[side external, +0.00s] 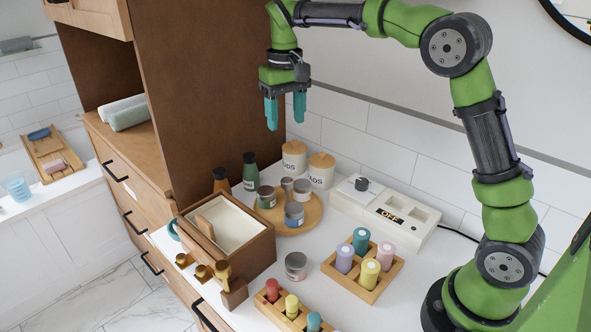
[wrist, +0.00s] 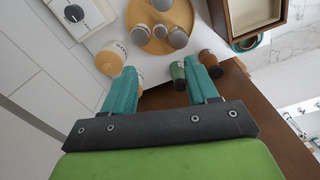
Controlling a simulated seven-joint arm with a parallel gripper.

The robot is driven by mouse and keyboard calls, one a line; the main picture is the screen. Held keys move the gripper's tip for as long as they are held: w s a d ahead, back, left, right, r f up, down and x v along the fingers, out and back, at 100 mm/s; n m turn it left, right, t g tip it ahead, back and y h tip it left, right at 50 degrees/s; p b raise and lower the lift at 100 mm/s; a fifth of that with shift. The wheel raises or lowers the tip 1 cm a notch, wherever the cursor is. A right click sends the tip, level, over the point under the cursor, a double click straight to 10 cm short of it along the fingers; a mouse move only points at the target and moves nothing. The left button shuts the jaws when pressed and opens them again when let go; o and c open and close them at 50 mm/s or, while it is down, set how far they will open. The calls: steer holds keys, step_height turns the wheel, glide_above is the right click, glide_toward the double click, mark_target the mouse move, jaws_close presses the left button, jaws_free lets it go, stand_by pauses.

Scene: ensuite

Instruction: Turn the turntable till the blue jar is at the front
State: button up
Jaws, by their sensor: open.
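The turntable (side external: 314,212) is a round wooden disc on the white counter; it also shows at the top of the wrist view (wrist: 187,14). Several lidded jars stand on it. The blue jar (side external: 294,216) stands on the side nearest the side camera. A jar with a green band (side external: 266,198) is at the left, and small grey jars (side external: 302,188) stand behind. In the wrist view I see mostly grey lids and cannot tell which is the blue jar. My gripper (side external: 286,114) is open and empty, high above the counter behind the turntable, touching nothing; its teal fingers also show in the wrist view (wrist: 160,76).
A wooden box (side external: 262,250) stands close in front of the turntable. Dark bottles (side external: 250,172) and white canisters (side external: 321,172) stand behind it. A white device (side external: 385,210) is to the right. A tall brown cabinet (side external: 205,80) rises at the left.

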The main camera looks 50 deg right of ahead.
mark_target(287, 180)
step_height(287, 180, down, 16)
steer(key=shift+f, duration=0.1)
steer(key=shift+c, duration=0.3)
jaws_close()
stand_by(0.3)
